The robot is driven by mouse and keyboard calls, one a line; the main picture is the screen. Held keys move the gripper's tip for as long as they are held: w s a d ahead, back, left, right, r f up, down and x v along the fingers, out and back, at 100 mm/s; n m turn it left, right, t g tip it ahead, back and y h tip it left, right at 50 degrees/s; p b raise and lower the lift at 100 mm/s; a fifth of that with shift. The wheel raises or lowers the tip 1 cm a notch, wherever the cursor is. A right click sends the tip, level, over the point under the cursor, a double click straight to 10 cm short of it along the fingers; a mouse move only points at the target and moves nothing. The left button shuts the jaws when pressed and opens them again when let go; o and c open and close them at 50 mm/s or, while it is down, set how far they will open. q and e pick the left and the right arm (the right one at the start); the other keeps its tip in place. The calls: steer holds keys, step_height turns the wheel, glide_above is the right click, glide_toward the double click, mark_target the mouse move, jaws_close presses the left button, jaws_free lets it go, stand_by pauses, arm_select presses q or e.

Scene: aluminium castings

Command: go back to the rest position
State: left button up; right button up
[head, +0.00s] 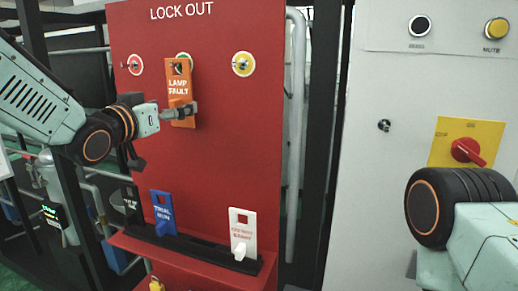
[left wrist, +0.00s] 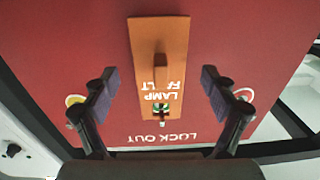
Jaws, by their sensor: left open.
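The orange tag marked LAMP FAULT (head: 179,68) hangs in the upper middle of the red LOCK OUT board (head: 225,130). My left gripper (head: 182,110) is in front of the lower part of this tag. In the left wrist view the open left gripper (left wrist: 157,84) has one finger on each side of the orange tag (left wrist: 146,36), with a gap to each finger.
A blue TRIAL RUN tag (head: 162,208) and a white tag (head: 243,228) stand in the black rack (head: 200,250) below. A grey panel with a red rotary switch (head: 468,151) stands to the right. Pipes and dark posts flank the board.

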arm_select(q)
steer(key=x, duration=0.2)
steer(key=shift+w, duration=0.4)
steer(key=shift+w+d+r, duration=0.1)
steer(key=shift+r, duration=0.05)
steer(key=shift+s+r, duration=0.1)
steer(key=shift+s, duration=0.15)
